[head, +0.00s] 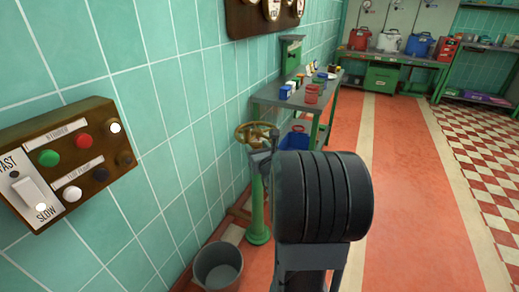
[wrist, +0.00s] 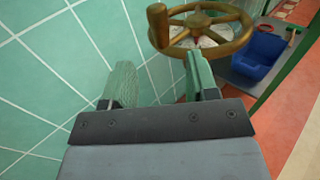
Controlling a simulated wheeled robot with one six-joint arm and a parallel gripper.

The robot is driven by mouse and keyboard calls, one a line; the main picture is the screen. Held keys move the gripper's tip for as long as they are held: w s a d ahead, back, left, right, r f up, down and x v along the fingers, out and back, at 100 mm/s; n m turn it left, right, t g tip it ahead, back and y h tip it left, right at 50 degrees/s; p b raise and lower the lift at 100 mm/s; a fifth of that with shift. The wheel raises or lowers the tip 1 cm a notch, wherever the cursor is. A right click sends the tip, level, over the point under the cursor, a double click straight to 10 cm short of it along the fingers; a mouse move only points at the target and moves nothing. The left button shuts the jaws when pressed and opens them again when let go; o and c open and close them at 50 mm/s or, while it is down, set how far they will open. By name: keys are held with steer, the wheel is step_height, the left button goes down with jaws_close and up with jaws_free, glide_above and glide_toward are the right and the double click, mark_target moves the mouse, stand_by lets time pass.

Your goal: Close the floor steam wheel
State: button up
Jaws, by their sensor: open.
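The floor steam wheel (wrist: 157,24) is a brass-coloured handwheel with spokes, at the top of the wrist view. In the head view the wheel (head: 241,132) sits on a green floor post (head: 257,212) beside the tiled wall. My gripper (wrist: 158,72) is open, with nothing between its green-padded fingers. Its right finger overlaps the near rim of the wheel in the wrist view; I cannot tell whether they touch. The left finger is to the left of the wheel, in front of the wall. In the head view my dark arm hides most of the gripper.
A grey bucket (head: 218,272) stands on the floor left of the post. A control box (head: 75,155) is on the wall at left. A green workbench (head: 265,95) with small jars stands behind the wheel, a blue bin (wrist: 258,52) low on it. The red floor to the right is clear.

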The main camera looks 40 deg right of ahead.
mark_target(254, 137)
steer(key=shift+v, duration=0.9)
